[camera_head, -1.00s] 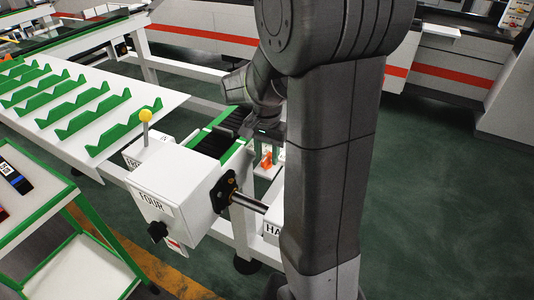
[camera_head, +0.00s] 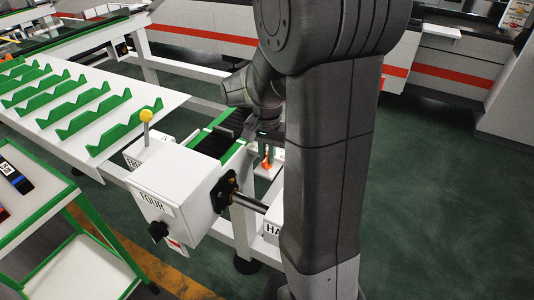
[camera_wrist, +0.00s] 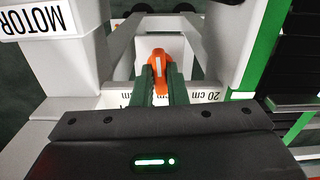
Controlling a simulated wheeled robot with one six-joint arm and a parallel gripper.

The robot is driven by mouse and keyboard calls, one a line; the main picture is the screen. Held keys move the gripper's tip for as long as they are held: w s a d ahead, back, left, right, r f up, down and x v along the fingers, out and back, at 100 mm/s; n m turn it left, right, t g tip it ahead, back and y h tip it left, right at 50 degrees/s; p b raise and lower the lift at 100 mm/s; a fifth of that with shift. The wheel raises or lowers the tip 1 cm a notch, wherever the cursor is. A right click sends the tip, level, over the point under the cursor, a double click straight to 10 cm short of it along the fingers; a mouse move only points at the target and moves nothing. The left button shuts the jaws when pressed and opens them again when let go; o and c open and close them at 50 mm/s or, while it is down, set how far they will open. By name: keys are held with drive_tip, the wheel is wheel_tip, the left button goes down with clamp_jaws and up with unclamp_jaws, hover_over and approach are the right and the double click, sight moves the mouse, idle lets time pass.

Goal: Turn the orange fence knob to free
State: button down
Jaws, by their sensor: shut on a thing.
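The orange fence knob (camera_wrist: 158,68) shows in the wrist view, with a pale stripe along its top. My gripper (camera_wrist: 159,84) has its two green fingers on either side of the knob and is shut on it. In the head view the orange knob (camera_head: 266,163) is a small patch beside the rack frame, partly hidden by my gripper (camera_head: 266,143). A white plate (camera_wrist: 208,96) with a "20 cm" marking lies behind the fingers. The knob's lower part is hidden between the fingers.
A white box labelled FOUR (camera_head: 172,190) with a yellow-topped lever (camera_head: 146,116) stands left of my arm. A panel marked MOTOR (camera_wrist: 40,22) is at the wrist view's upper left. A dark conveyor with green edges (camera_wrist: 262,45) is at its right. Green floor is open at right.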

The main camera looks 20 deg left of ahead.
drive_tip(key=n, duration=0.4)
drive_tip(key=n+p, duration=0.1)
drive_tip(key=n, duration=0.3)
drive_tip(key=shift+n, duration=0.3)
drive_tip(key=n, duration=0.4)
drive_tip(key=shift+n, duration=2.1)
drive_tip(key=c, duration=1.4)
unclamp_jaws()
drive_tip(key=shift+c, duration=0.2)
drive_tip(key=shift+r, duration=0.1)
